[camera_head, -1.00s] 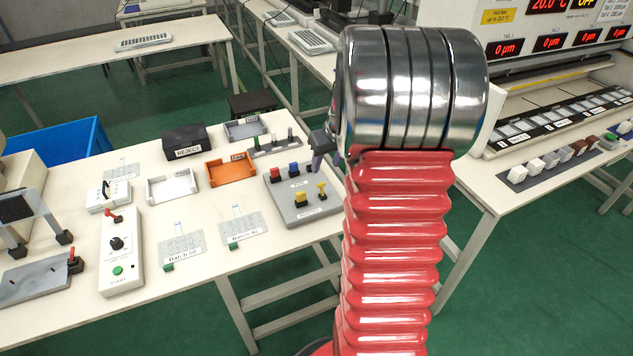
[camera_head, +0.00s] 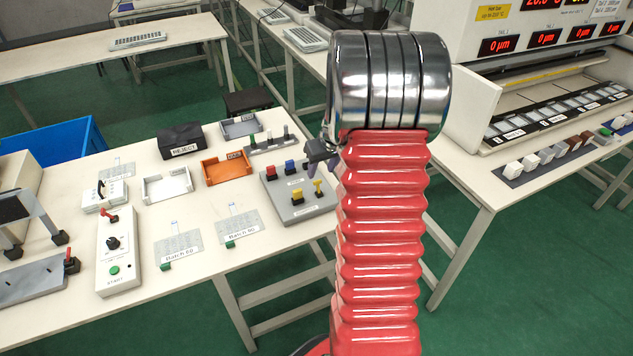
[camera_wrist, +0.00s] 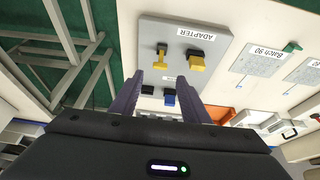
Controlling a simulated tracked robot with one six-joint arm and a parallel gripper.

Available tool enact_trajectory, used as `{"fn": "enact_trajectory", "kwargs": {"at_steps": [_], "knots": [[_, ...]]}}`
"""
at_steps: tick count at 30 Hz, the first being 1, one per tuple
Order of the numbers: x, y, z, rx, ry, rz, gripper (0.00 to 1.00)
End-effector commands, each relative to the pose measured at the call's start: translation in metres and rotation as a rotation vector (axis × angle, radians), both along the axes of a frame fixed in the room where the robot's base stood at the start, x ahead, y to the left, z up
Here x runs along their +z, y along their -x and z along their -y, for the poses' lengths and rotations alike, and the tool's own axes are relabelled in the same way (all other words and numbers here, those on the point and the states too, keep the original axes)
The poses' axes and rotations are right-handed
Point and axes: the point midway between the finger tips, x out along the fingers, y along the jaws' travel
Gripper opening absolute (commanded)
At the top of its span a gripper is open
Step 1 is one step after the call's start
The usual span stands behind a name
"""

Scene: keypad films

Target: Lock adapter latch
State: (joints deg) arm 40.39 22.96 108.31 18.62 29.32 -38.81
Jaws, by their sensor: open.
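The grey adapter plate (camera_head: 278,201) lies on the table left of my arm in the head view. It carries a yellow T-shaped piece (camera_head: 318,188), a yellow block (camera_head: 297,195) on a dark base, a red block (camera_head: 271,172) and a blue block (camera_head: 290,167). The wrist view shows the plate (camera_wrist: 215,38) labelled ADAPTER, with the yellow T-shaped piece (camera_wrist: 160,57), yellow block (camera_wrist: 196,61) and blue block (camera_wrist: 168,98). My gripper (camera_wrist: 160,78) is open and empty, its fingers spread over the plate. I cannot tell which piece is the latch.
A rack (camera_head: 272,146) with several upright pieces and an orange tray (camera_head: 225,170) stand behind the plate. Batch cards (camera_head: 237,229), a white tray (camera_head: 167,185) and a START box (camera_head: 119,255) are to the left. A second bench (camera_head: 490,185) is at right.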

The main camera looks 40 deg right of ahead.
Motion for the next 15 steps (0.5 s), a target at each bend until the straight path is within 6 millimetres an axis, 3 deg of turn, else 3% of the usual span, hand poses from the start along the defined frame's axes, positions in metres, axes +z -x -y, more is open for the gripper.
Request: {"fn": "enact_trajectory", "kwargs": {"at_steps": [15], "knots": [[-0.062,-0.024,0.007,-0.001,-0.002,-0.003,0.42]]}}
